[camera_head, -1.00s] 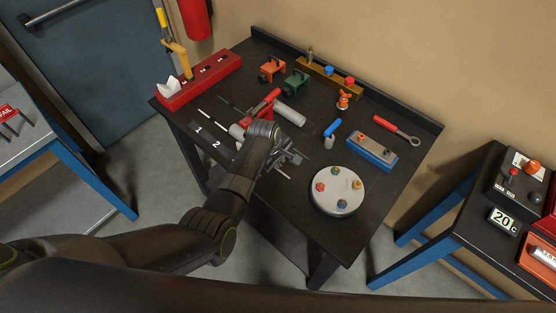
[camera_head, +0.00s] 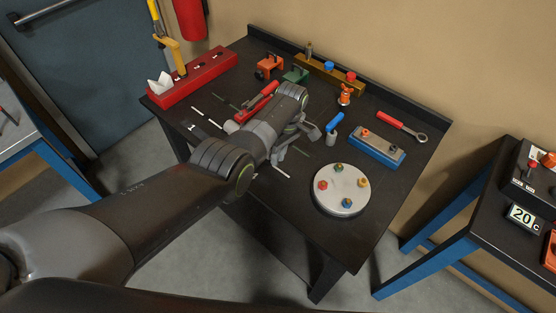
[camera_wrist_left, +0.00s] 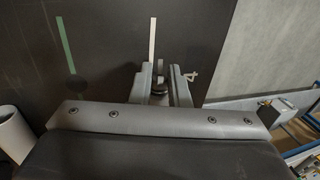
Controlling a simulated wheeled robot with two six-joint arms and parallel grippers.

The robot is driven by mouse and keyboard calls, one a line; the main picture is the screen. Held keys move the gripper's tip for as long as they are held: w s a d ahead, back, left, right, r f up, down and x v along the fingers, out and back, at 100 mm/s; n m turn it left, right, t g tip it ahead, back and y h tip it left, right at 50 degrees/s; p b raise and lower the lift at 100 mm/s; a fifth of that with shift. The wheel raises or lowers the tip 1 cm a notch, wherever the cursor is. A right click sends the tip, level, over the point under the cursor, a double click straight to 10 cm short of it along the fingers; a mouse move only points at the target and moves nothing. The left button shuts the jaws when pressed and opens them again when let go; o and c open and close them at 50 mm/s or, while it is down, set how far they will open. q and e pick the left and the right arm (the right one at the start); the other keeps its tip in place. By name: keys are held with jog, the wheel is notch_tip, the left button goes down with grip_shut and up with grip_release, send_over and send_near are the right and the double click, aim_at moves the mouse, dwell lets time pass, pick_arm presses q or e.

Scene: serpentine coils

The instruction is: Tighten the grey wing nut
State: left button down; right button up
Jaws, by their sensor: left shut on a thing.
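My left gripper (camera_head: 296,149) is low over the middle of the black workbench (camera_head: 262,197), left of the white round plate. In the left wrist view, its two fingers (camera_wrist_left: 160,84) are close together on a small dark grey part (camera_wrist_left: 159,76), which looks like the grey wing nut. The fingers hide most of it, so its wings and any thread under it do not show clearly. A small pale piece (camera_wrist_left: 191,75) shows just right of the right finger. My right gripper is not in view.
The white round plate (camera_head: 341,203) carries several coloured knobs. The bench front is clear.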

pick_arm(q)
jog(key=shift+f, duration=0.1)
dwell(0.5)
jog(key=c, duration=1.4)
grip_release()
jog(key=shift+o, duration=0.2)
jog(key=b+v, duration=0.3)
jog(key=v, duration=1.4)
jog(key=shift+w+d, duration=0.3)
jog(key=shift+w, duration=0.1)
